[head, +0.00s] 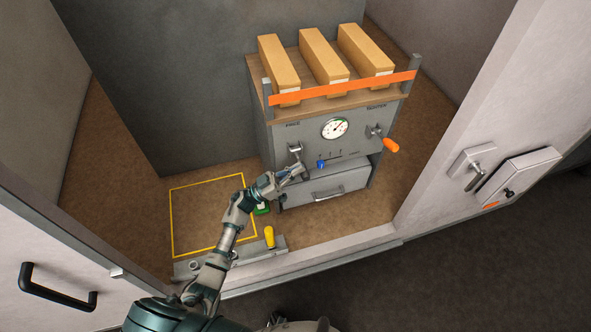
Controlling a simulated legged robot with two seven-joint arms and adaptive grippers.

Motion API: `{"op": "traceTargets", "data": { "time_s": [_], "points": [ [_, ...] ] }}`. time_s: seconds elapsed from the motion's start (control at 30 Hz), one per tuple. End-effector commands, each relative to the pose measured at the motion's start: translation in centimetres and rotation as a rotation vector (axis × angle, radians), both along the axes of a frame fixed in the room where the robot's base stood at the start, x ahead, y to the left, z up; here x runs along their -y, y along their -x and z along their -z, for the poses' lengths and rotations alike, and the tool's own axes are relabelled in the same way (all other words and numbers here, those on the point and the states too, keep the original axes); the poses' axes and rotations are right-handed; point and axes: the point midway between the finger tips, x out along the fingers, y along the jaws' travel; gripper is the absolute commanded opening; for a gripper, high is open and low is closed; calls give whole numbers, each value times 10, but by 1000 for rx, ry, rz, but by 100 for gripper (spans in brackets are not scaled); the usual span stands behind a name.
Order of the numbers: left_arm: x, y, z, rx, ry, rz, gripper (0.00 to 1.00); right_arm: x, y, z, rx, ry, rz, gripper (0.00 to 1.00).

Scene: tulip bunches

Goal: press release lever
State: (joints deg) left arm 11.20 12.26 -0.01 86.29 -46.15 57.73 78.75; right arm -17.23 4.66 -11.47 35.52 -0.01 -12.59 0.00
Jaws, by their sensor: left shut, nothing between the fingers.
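A grey cabinet (283,140) carries a small metal lever (295,148) on the left of its front, under a label too small to read surely. I take this as the release lever. My left gripper (303,171) is shut and empty, just below the lever and in front of the cabinet's face. I cannot tell whether it touches the lever. A blue knob (320,164) sits right of the fingertips on a slotted scale. A round dial (335,128) is above it, and an orange-handled crank (390,145) is at the right. My right gripper is not in view.
Several long tan boxes (322,55) lie on the cabinet top behind an orange strap (345,88). A drawer (352,183) is below. A yellow-outlined floor area (200,210) is clear at left. A yellow-handled item (269,238) and a green item (262,208) lie near my arm.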

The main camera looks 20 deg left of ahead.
Motion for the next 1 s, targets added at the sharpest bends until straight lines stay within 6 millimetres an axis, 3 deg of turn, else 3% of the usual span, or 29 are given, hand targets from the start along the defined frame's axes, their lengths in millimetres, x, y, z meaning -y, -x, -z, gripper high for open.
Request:
{"op": "traceTargets", "data": {
  "time_s": [0.03, 0.1, 0.33, 0.4, 0.6, 1.0],
  "points": [
    [0, 0, 13, 33, -29, 1, 0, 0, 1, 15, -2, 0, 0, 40],
    [0, 1, 18, 84, -63, 1, 0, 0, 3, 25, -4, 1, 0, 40],
    [0, 1, 32, 218, -153, 0, 0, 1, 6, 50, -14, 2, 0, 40],
    [1, 1, 34, 250, -173, 0, 0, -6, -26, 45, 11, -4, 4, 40],
    [0, 1, 40, 317, -219, 0, 0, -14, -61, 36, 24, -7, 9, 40],
    [0, 0, 44, 357, -250, -1, 0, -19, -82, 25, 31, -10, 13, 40]
  ]
}}
